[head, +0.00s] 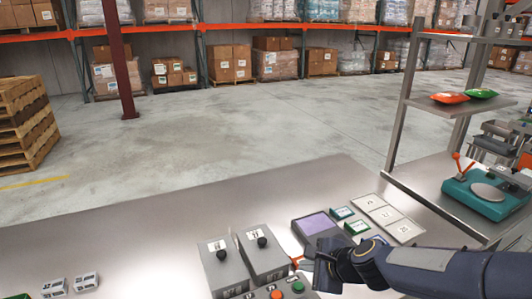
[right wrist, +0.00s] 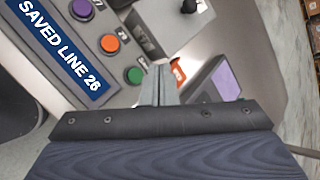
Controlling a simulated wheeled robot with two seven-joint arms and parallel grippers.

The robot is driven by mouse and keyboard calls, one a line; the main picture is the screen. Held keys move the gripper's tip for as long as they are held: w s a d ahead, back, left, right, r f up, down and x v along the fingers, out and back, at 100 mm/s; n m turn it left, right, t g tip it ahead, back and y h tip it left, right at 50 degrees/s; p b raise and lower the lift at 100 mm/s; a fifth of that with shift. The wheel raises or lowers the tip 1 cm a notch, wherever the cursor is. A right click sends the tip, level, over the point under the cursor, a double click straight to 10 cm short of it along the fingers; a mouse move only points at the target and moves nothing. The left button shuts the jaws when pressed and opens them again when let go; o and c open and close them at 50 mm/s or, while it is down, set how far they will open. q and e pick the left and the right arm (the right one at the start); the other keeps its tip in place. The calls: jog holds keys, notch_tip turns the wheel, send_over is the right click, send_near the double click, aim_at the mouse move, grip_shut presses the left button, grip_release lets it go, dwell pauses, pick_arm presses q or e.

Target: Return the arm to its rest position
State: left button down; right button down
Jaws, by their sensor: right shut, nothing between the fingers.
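My right arm comes in from the lower right in the head view. My right gripper (head: 305,262) is over the near part of the steel table, beside a grey control box with buttons. In the right wrist view the right gripper's fingers (right wrist: 158,85) are together with nothing between them. They are close to a green button (right wrist: 134,75) and an orange tag or lever (right wrist: 179,73); I cannot tell whether they touch. My left gripper does not show in either view.
Two grey boxes with black knobs (head: 262,242) stand left of the gripper. A purple-topped scale (head: 316,224) and white numbered pads (head: 383,215) lie beyond. A teal device (head: 487,192) and a shelf with packets (head: 449,97) stand right. The table's left part (head: 130,240) is mostly clear.

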jog(key=s+d+r+n+y, duration=0.1)
jog(key=s+d+r+n, duration=0.1)
jog(key=s+r+n, duration=0.3)
jog(key=s+d+r+n, duration=0.1)
jog(key=s+d+n, duration=0.15)
jog(key=s, duration=0.35)
jog(key=s+d+f+n+g+h, duration=0.1)
jog(key=s+d+n, duration=0.1)
jog(key=s+n, duration=0.2)
jog(key=s+d+f+n+g+h, duration=0.1)
jog(key=s+n, duration=0.4)
jog(key=s, duration=0.5)
jog(key=shift+d+f+h, duration=0.4)
jog(key=shift+d, duration=0.35)
jog(key=shift+s, duration=0.1)
